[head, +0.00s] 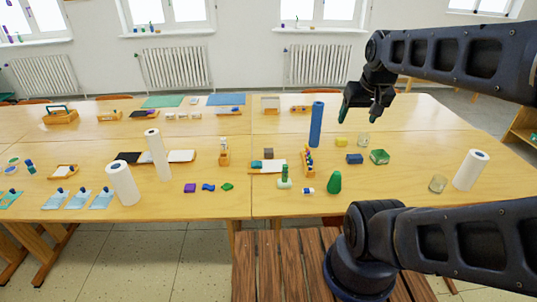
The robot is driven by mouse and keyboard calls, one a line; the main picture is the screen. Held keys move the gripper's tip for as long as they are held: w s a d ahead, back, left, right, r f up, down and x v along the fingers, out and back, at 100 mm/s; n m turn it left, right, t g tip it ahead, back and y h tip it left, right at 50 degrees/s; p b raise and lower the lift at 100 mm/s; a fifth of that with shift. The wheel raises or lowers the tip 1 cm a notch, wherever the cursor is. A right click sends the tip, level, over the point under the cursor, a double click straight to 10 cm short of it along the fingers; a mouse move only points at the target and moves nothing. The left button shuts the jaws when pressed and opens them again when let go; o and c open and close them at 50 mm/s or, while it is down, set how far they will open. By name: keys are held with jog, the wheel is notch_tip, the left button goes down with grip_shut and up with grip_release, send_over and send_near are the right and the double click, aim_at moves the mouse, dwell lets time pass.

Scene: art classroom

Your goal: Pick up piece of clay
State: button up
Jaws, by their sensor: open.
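My gripper (361,113) is open and empty, pointing down above the right part of the table (400,195). Below it lie a small yellow block (341,142), a blue block (354,158) and a green block (379,156). A dark green cone-like piece (334,182) stands nearer the front edge. I cannot tell which of these is the piece of clay. The gripper touches none of them.
A tall blue roll (316,124) stands just left of the gripper. A glass (363,139) is close below it, another glass (438,183) and a white roll (470,170) stand at right. White rolls (123,184) stand at left. A slatted wooden surface (285,265) is in front.

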jog(key=n+g+h, duration=0.5)
jog(key=n, duration=1.3)
send_over(268, 150)
jog(key=a, duration=0.4)
notch_tip(268, 150, down, 35)
jog(key=shift+y, duration=0.3)
jog(key=x, duration=1)
jog(key=shift+w+f, duration=0.1)
jog(key=shift+w, duration=0.05)
jog(key=c, duration=1.2)
jog(key=shift+o, duration=0.2)
